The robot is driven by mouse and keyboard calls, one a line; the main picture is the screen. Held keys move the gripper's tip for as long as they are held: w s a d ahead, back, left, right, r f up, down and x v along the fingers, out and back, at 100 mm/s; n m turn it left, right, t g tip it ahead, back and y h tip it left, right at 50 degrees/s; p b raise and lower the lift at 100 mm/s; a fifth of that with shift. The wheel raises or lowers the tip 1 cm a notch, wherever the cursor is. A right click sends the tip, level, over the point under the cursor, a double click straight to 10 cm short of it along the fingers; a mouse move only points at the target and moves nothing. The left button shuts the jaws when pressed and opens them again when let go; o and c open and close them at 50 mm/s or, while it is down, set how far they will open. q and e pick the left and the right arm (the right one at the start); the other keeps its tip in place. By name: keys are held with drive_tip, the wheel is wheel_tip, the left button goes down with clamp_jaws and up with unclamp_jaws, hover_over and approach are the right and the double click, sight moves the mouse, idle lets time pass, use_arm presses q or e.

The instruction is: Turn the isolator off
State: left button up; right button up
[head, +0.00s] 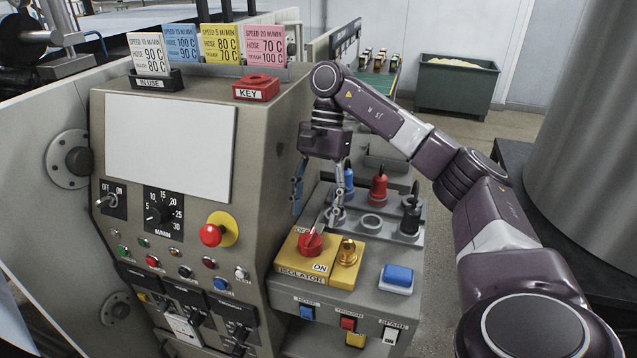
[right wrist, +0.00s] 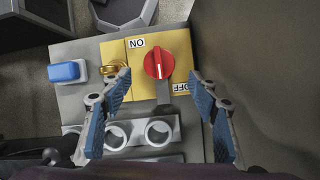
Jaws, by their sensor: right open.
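The isolator is a yellow plate (head: 320,280) with a red rotary knob (head: 311,243) on the sloped panel, labelled ON at front right and OFF behind at left. In the right wrist view the red knob (right wrist: 158,55) sits between the ON label (right wrist: 137,43) and the OFF label (right wrist: 180,87); I cannot tell its setting for sure. My right gripper (head: 318,206) points down above and behind the knob, open and empty. In the right wrist view its blue-padded fingers (right wrist: 158,82) stand apart either side of the knob's line, not touching it. My left gripper is out of view.
A brass-coloured key switch (head: 347,252) stands right of the knob, with a blue button (head: 397,276) beyond it. Blue, red (head: 378,185) and black (head: 411,210) handled plugs stand behind. The tall control cabinet (head: 255,200) is close on the left.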

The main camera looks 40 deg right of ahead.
sight(320, 227)
drive_tip(key=v, duration=0.6)
drive_tip(key=shift+r, duration=0.3)
drive_tip(key=shift+d, duration=0.15)
idle(0.5)
